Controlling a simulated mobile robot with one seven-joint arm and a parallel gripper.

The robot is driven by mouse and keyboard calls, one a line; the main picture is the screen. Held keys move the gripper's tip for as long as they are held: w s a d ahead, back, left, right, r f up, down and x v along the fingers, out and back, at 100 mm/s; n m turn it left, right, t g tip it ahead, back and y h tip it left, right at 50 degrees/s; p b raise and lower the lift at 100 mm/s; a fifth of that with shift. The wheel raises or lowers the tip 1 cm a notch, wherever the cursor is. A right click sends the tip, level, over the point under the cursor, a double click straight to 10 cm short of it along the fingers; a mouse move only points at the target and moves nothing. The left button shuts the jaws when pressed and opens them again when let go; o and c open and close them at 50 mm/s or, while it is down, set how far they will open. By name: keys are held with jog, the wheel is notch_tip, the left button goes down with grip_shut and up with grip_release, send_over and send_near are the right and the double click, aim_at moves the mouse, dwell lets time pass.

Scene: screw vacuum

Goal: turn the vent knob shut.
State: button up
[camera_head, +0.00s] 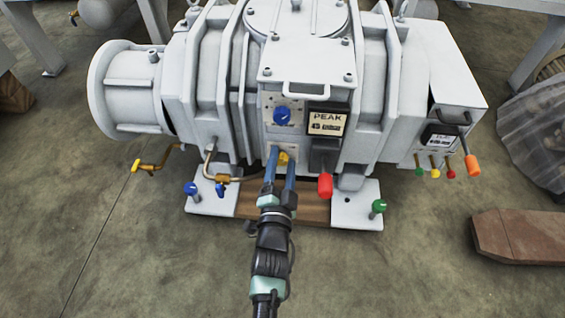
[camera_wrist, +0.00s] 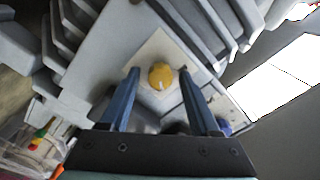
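The grey vacuum pump (camera_head: 222,75) stands on the floor, with a raised front panel. A yellow knob (camera_head: 284,159) sits low on that panel, partly hidden behind my gripper (camera_head: 282,150) in the head view. In the wrist view the yellow knob (camera_wrist: 160,76) is round with a pale pointer mark, on a pale square plate. The blue fingers of my gripper (camera_wrist: 161,75) are open, one on each side of the knob. Gaps show between the fingers and the knob; how far their tips are from the plate I cannot tell. A blue knob (camera_head: 282,115) is above on the same panel.
A PEAK label plate (camera_head: 327,121), a red-ended lever (camera_head: 325,185) and an orange-ended lever (camera_head: 472,164) are to the right. A brass pipe (camera_head: 222,178) is close on the left. A brown block (camera_head: 518,236) lies on the right floor; the front floor is open.

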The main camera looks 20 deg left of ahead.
grip_shut()
jog(key=shift+n, duration=0.3)
jog(key=shift+r+n+p, duration=0.1)
jog(key=shift+n+p, duration=0.9)
jog(key=shift+n, duration=0.2)
jog(key=n+p, duration=0.1)
jog(key=n, duration=0.3)
jog(key=shift+a+n+p, duration=0.1)
jog(key=shift+n+p, duration=0.2)
jog(key=shift+p, duration=0.1)
jog(key=n+p, duration=0.1)
jog(key=n, duration=0.3)
jog(key=shift+s+a+n+p, duration=0.15)
jog(key=shift+n+p, duration=0.25)
jog(key=shift+n, duration=1.8)
